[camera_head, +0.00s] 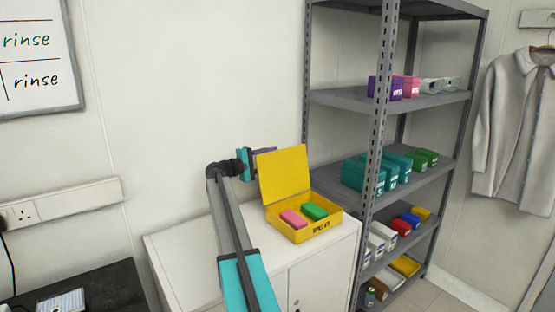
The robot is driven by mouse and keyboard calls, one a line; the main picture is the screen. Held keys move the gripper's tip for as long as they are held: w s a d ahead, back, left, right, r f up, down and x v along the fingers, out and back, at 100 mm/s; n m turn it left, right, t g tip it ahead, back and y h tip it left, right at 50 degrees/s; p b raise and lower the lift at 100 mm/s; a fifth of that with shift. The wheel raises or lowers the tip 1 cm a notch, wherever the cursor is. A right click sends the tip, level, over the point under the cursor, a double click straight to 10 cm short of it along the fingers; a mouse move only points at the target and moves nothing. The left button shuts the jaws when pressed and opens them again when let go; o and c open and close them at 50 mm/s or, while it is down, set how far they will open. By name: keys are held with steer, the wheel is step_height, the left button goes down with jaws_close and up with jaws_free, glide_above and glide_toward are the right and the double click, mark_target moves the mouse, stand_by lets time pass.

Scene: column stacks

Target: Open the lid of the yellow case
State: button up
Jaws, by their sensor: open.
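A pink block (294,218) and a green block (314,211) lie inside the case. My gripper (262,153) is behind the left side of the raised lid, near its upper edge. The lid hides part of it, so I cannot tell whether the fingers touch the lid. The jaws look open.
The white cabinet top (180,245) is bare to the left of the case. A grey metal shelf (340,97) with several coloured boxes stands close on the right. A wall is close behind the case. A dark table (110,285) is at the lower left.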

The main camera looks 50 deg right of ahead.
steer(key=b+v, duration=0.1)
steer(key=v, duration=0.9)
stand_by(0.3)
